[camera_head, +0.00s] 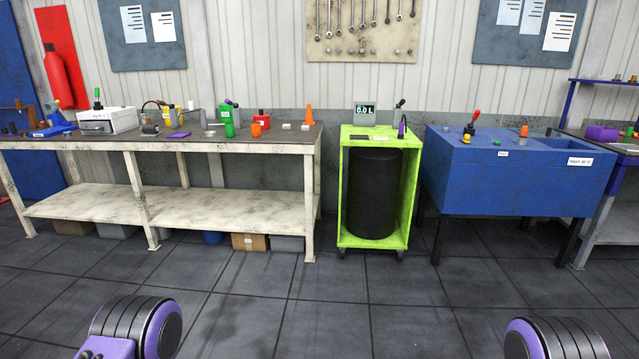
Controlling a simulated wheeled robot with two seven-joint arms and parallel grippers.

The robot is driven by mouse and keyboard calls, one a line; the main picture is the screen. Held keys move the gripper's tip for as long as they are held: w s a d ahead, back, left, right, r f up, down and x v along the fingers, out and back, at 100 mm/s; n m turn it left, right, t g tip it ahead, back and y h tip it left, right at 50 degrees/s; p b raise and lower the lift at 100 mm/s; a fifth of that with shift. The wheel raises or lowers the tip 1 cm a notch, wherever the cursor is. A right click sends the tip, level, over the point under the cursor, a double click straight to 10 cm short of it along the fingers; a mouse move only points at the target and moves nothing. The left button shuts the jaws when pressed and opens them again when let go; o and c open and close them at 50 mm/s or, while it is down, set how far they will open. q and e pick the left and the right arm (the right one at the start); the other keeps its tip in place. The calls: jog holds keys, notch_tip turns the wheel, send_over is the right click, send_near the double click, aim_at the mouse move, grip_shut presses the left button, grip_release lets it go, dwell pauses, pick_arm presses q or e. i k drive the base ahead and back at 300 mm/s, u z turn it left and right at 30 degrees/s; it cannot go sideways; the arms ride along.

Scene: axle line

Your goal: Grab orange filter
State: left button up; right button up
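Small orange things stand at a distance, and I cannot tell which is the orange filter. An orange cup-like piece (256,130) stands on the long workbench, next to a red object. An orange cone (308,116) stands at that bench's right end. A small orange cylinder (524,131) stands on top of the blue wash basin at the right. Only rounded black and purple parts of my two arms show at the bottom left and bottom right. Neither gripper is in view.
The long workbench (237,142) holds a white machine (108,121), a green cup (230,130) and several small parts. A lime green cart (345,224) with a black drum stands between it and the blue basin (505,175). The tiled floor before them is clear.

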aim_at(256, 126)
jog(key=i, duration=2.55)
jog(key=u, duration=1)
